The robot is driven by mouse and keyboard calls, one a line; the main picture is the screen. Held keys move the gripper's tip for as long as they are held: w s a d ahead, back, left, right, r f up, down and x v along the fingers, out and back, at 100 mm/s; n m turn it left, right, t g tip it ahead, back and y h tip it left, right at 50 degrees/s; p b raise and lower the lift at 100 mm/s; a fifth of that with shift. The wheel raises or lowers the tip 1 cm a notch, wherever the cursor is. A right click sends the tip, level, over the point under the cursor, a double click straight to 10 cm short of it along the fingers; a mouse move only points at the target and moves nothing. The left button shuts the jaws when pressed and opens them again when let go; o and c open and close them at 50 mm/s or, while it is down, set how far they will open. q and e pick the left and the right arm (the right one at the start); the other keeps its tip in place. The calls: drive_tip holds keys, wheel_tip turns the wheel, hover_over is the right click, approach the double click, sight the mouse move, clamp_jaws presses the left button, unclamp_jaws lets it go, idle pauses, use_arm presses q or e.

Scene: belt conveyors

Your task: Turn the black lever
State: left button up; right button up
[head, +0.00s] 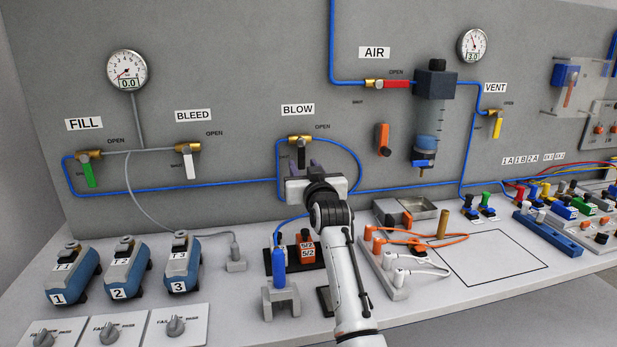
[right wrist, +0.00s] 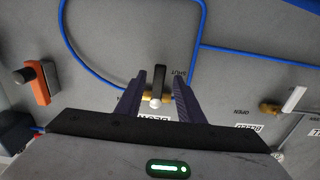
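The black lever (head: 301,153) sits on the brass BLOW valve (head: 298,139) on the grey wall panel. It points down, toward the SHUT marking. My right gripper (head: 304,168) is just in front of and below the valve, and its body hides the lever's lower end in the head view. In the right wrist view the fingers of my right gripper (right wrist: 159,78) are open, one on each side of the black lever (right wrist: 159,78), with a gap showing on both sides. My left gripper is not in view.
Blue tubing (head: 225,190) loops around the BLOW valve and along the panel.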

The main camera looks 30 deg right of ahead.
drive_tip(key=v, duration=0.6)
idle(0.5)
